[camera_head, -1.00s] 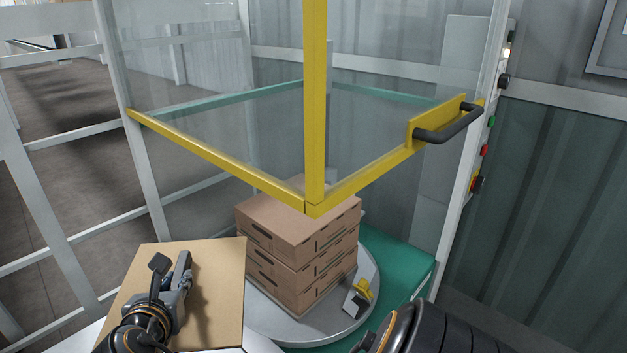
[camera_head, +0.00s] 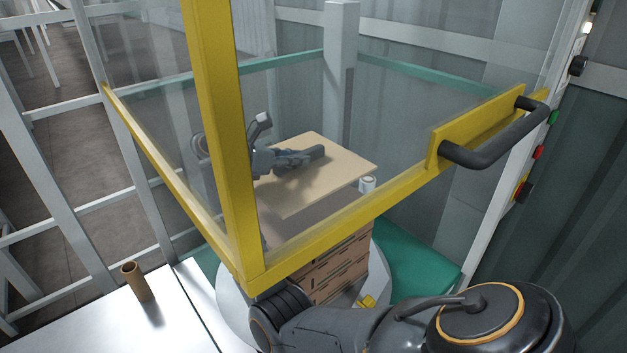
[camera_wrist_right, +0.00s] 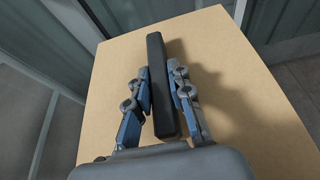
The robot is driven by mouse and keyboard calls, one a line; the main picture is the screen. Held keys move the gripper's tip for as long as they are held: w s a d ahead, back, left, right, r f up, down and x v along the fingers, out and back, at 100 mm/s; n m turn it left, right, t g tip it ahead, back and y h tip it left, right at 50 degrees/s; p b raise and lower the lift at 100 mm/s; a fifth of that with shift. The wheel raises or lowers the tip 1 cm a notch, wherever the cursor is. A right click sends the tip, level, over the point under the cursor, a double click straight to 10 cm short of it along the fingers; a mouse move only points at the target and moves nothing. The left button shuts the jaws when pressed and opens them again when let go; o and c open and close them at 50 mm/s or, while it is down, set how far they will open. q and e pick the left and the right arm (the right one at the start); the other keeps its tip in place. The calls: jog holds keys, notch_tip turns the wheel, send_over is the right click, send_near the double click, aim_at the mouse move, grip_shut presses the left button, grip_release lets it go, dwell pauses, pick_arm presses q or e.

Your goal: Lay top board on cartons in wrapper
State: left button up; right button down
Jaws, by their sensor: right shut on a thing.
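The tan top board (camera_head: 345,165) is inside the wrapper, seen through its clear panels in the head view. It is above the carton stack and appears apart from it. My right gripper (camera_head: 292,159) is over the board, its fingers closed around a dark bar on the board's upper face. The bar (camera_wrist_right: 160,80) and board (camera_wrist_right: 235,70) also show in the right wrist view. The brown cartons (camera_head: 342,268) are stacked on the grey turntable (camera_head: 232,312), partly hidden by the yellow frame and my right arm. My left gripper is out of view.
A yellow frame (camera_head: 222,130) with clear panels and a black handle (camera_head: 495,147) stands in front of the stack. A white post (camera_head: 340,80) rises behind the board. A cardboard tube (camera_head: 137,282) stands on the white table (camera_head: 110,325) at left.

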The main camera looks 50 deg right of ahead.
jog(key=f, duration=0.4)
jog(key=shift+a, duration=0.25)
notch_tip(320, 180, down, 5)
jog(key=shift+d+f, duration=0.1)
jog(key=shift+f, duration=0.1)
jog(key=c, duration=1.2)
grip_release()
jog(key=shift+f, duration=0.1)
jog(key=shift+a+r, duration=0.25)
jog(key=v, duration=1.1)
jog(key=shift+a+r+b, duration=0.1)
jog(key=shift+a+b, duration=0.15)
jog(key=shift+b, duration=0.05)
